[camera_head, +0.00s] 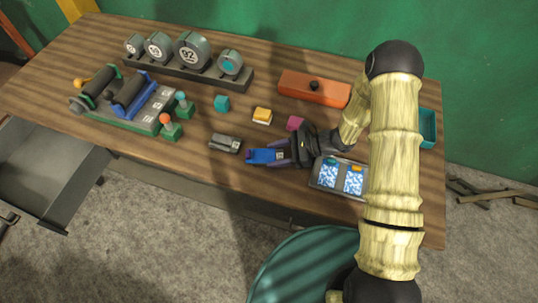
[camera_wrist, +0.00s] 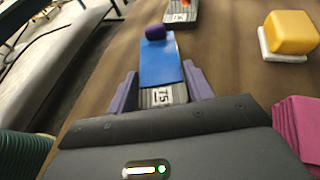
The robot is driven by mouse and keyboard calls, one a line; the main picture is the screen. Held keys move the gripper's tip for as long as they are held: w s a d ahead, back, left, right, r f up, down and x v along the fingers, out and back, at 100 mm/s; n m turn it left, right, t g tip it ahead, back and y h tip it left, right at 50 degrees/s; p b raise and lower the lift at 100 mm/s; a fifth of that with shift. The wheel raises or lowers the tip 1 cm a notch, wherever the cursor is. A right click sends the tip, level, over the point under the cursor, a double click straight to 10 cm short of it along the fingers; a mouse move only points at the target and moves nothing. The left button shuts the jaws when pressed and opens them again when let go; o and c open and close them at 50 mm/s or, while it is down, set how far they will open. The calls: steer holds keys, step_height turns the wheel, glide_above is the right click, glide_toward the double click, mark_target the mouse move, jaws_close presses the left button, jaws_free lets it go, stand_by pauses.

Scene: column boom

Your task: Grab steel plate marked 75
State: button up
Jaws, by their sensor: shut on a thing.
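My gripper (camera_wrist: 160,72) has its two purple fingers closed on the sides of a steel plate (camera_wrist: 160,96). The plate is grey near the palm, with a white label that looks like 75, and a blue part (camera_wrist: 159,55) stretches ahead of it. A small purple knob (camera_wrist: 155,32) stands at the blue part's far end. In the head view, my gripper (camera_head: 283,154) is low over the front of the bench, with the blue part (camera_head: 262,156) sticking out to the left. I cannot tell whether the plate touches the bench.
Another grey labelled plate (camera_head: 225,144) lies just left, also in the wrist view (camera_wrist: 181,12). A yellow block on a white base (camera_head: 262,116), a pink block (camera_head: 295,123) and a teal block (camera_head: 221,103) lie behind. A two-screen panel (camera_head: 340,177) is right. An orange box (camera_head: 314,88) stands farther back.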

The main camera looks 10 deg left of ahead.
mark_target(276, 156)
steer(key=shift+w+r, duration=0.1)
steer(key=shift+r, duration=0.45)
step_height(276, 156, up, 9)
steer(key=b, duration=0.1)
